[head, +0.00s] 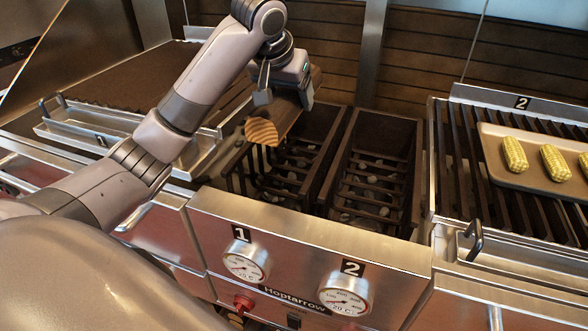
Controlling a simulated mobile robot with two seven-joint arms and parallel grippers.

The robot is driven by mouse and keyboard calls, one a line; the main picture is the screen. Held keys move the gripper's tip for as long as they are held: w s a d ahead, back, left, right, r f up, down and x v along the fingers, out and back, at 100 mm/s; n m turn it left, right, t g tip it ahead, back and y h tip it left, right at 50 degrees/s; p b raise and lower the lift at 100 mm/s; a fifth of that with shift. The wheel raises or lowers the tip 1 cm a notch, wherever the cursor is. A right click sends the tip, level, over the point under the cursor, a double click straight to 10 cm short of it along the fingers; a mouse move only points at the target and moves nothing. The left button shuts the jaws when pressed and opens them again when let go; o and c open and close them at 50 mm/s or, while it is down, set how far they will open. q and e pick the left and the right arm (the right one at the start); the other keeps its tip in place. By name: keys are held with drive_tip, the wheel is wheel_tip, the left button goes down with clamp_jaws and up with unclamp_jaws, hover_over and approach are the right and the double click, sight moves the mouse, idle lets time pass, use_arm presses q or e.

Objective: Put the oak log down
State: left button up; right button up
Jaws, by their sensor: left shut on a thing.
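The oak log (274,124) is a short brown log with a pale, ringed cut end facing me. My left gripper (285,95) is shut on it from above, with a finger on either side. The log is over the rear left part of the left firebox (291,160), the dark open box behind dial 1. Its near end overlaps the firebox's left edge in the picture. I cannot tell whether the log touches the box. My right gripper is not in view.
A second open firebox (377,165) with scattered coals stands to the right. A tray (543,180) with corn lies on the right grill grate. A metal drip tray (95,130) lies at left. Two gauges (246,262) sit on the front panel.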

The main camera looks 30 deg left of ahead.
sight(292, 177)
use_arm(q)
wheel_tip(292, 177, down, 19)
drive_tip(key=shift+r, duration=0.2)
drive_tip(key=shift+f, duration=0.15)
drive_tip(key=o, duration=1.4)
drive_tip(key=shift+s, duration=0.1)
drive_tip(key=shift+o, duration=0.2)
drive_tip(key=v, duration=1.2)
